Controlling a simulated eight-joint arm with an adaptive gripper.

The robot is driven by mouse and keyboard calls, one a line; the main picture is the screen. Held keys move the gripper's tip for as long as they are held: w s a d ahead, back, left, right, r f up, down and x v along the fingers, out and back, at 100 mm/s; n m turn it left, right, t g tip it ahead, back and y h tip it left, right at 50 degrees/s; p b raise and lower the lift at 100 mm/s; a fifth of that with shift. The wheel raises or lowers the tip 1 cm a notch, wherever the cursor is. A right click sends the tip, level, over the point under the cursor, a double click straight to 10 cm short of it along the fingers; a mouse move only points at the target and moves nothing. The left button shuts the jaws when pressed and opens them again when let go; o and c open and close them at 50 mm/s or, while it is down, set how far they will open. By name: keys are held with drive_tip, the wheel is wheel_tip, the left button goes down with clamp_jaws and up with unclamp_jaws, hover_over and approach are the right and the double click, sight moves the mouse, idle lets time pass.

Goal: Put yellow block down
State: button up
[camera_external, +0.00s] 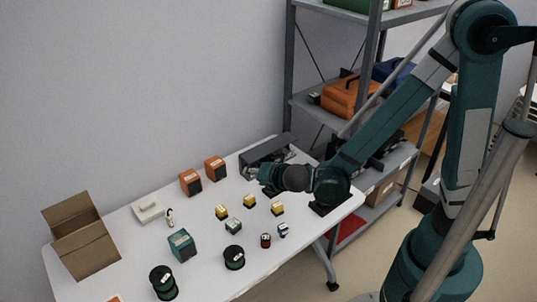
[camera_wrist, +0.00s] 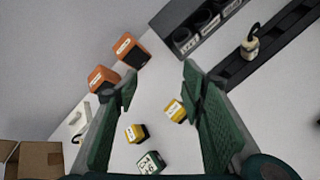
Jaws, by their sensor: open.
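Three yellow blocks with dark sides stand on the white table: a left one (camera_external: 222,212), a middle one (camera_external: 249,201) and a right one (camera_external: 277,208). My gripper (camera_external: 268,180) is over the table's far right part, behind these blocks in the external view. In the wrist view my gripper (camera_wrist: 158,92) has its green fingers wide apart, with nothing held between them. One yellow block (camera_wrist: 176,111) shows on the table close to the right finger. Another yellow block (camera_wrist: 135,133) shows lower and to the left. I cannot tell the exact height of my gripper.
Two orange boxes (camera_external: 190,183) (camera_external: 215,168) and a grey holder (camera_external: 267,150) stand at the back. A green-and-white block (camera_external: 233,226), a teal box (camera_external: 182,245), dark spools (camera_external: 234,257) and an open carton (camera_external: 85,243) share the table (camera_external: 210,283). A shelf rack rises behind.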

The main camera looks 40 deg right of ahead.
sight(220, 212)
drive_tip(key=s+a+f+n, duration=0.1)
drive_tip(key=a+f+n, duration=0.1)
drive_tip(key=a+n, duration=0.1)
drive_tip(key=s+a+f+n+t+y, duration=0.1)
drive_tip(key=a+f+n, duration=0.1)
drive_tip(key=a, duration=0.4)
drive_tip(key=s+a+f+n+t, duration=0.1)
drive_tip(key=a+f+n, duration=0.2)
drive_tip(key=a, duration=0.2)
drive_tip(key=shift+s+f+n+b, duration=0.1)
drive_tip(key=shift+f+n+b, duration=0.2)
drive_tip(key=shift+s+a+f+n+t+y, duration=0.3)
drive_tip(key=shift+a+n+t, duration=0.1)
drive_tip(key=shift+a, duration=0.15)
drive_tip(key=shift+w, duration=0.1)
drive_tip(key=shift+x, duration=1.25)
drive_tip(key=shift+b+x, duration=0.4)
drive_tip(key=shift+x, duration=2.25)
drive_tip(key=shift+f, duration=0.1)
drive_tip(key=c, duration=1)
